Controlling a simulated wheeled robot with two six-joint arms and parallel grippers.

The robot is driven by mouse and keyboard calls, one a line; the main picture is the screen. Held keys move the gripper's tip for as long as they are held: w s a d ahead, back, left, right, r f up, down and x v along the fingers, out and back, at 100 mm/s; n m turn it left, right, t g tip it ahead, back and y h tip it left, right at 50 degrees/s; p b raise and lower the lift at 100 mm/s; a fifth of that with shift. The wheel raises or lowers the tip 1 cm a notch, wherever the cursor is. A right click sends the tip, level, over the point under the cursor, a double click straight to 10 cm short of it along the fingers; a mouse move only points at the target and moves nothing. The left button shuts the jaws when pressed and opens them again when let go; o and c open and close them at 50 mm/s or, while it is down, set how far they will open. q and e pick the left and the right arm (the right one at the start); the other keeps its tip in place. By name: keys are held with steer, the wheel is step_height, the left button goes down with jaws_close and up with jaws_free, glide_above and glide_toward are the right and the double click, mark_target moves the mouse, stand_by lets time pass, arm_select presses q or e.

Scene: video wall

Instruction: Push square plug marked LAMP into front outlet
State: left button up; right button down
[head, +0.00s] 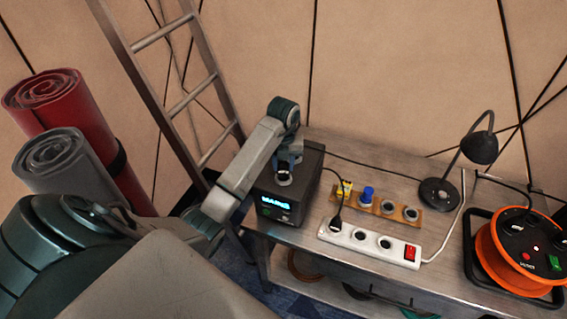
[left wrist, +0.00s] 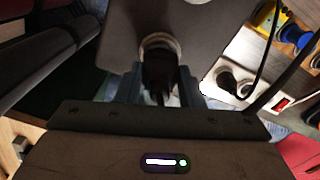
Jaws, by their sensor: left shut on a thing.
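My left gripper (head: 285,172) points down over the top of a dark box (head: 309,163) with a lit front display. In the left wrist view, its two fingers (left wrist: 158,88) are shut on a dark plug (left wrist: 160,72). The plug is at a round outlet with a pale rim (left wrist: 160,40) on the box top, and covers part of it. I cannot tell how deep it sits. The plug's marking cannot be read. Any other outlet on the box is hidden by the gripper. My right gripper is not in view.
A white power strip (head: 369,243) with a black plug (head: 336,225) and red switch lies right of the box. Behind it is a wooden strip (head: 413,214) with yellow and blue pieces. A black lamp (head: 440,190) and orange reel (head: 510,258) stand further right. A ladder (head: 180,95) leans behind.

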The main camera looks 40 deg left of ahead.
arm_select(q)
steer(key=shift+f+b, duration=0.65)
steer(key=shift+f, duration=0.3)
stand_by(0.3)
steer(key=o, duration=1.6)
steer(key=shift+c, duration=0.2)
steer(key=shift+r, duration=0.15)
steer(key=shift+r+p, duration=2.2)
steer(key=shift+r, duration=0.75)
steer(key=shift+f, duration=0.1)
